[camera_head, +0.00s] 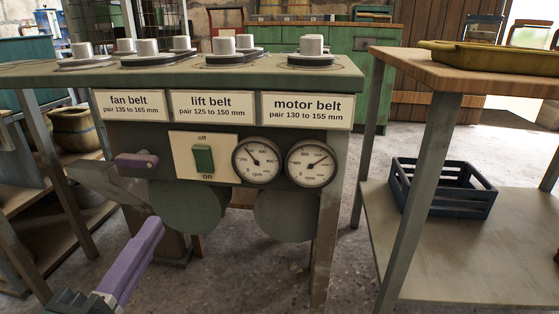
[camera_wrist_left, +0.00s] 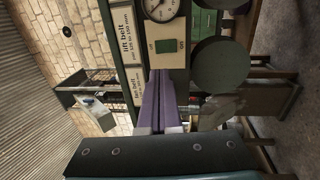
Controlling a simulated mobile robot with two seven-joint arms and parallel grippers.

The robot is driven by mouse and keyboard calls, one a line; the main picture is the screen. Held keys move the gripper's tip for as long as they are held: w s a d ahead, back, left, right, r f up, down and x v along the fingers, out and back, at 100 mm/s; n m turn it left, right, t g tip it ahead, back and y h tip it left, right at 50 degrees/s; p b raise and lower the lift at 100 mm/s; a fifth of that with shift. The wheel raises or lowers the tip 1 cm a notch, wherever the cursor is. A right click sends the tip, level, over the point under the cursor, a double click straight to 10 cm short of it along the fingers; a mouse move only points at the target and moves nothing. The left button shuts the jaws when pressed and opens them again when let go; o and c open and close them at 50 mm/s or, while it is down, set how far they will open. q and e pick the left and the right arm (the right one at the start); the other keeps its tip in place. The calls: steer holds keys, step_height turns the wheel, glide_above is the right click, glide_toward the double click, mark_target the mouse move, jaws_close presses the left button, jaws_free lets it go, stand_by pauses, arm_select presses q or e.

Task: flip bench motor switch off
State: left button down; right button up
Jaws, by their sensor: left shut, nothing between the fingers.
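The motor switch is a green rocker (camera_head: 203,158) on a cream plate (camera_head: 226,141) on the bench front, marked "off" above and "on" below. Which end is pressed in I cannot tell. The rocker also shows in the left wrist view (camera_wrist_left: 167,46). My left gripper (camera_head: 154,228) is shut and empty, its purple fingers pointing up toward the bench from below left of the switch. In the head view its tips appear apart from the rocker. In the left wrist view the fingers (camera_wrist_left: 158,76) point toward the plate. My right gripper is not in view.
Two rpm gauges (camera_head: 256,160) (camera_head: 312,163) sit right of the switch, both needles off zero. A purple handle-like part (camera_head: 137,161) sticks out left of the plate. Belt labels (camera_head: 212,106) run above. A side table (camera_head: 500,63) with a blue crate (camera_head: 443,188) stands right.

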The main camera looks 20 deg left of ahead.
mark_target(203, 152)
arm_select(q)
steer(key=b+x, duration=0.3)
steer(key=x, duration=0.9)
steer(key=shift+w+b, duration=0.35)
steer(key=shift+w, duration=0.1)
steer(key=shift+w+a+r, duration=0.15)
steer(key=shift+w, duration=0.4)
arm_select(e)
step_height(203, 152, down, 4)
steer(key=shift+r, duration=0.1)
arm_select(q)
steer(key=p, duration=0.2)
steer(key=r+g+p, duration=0.1)
steer(key=p, duration=0.1)
steer(key=shift+w+h+p, duration=0.25)
steer(key=shift+h+p, duration=0.1)
steer(key=shift+h, duration=0.05)
steer(key=shift+a+f, duration=0.1)
steer(key=shift+f, duration=0.05)
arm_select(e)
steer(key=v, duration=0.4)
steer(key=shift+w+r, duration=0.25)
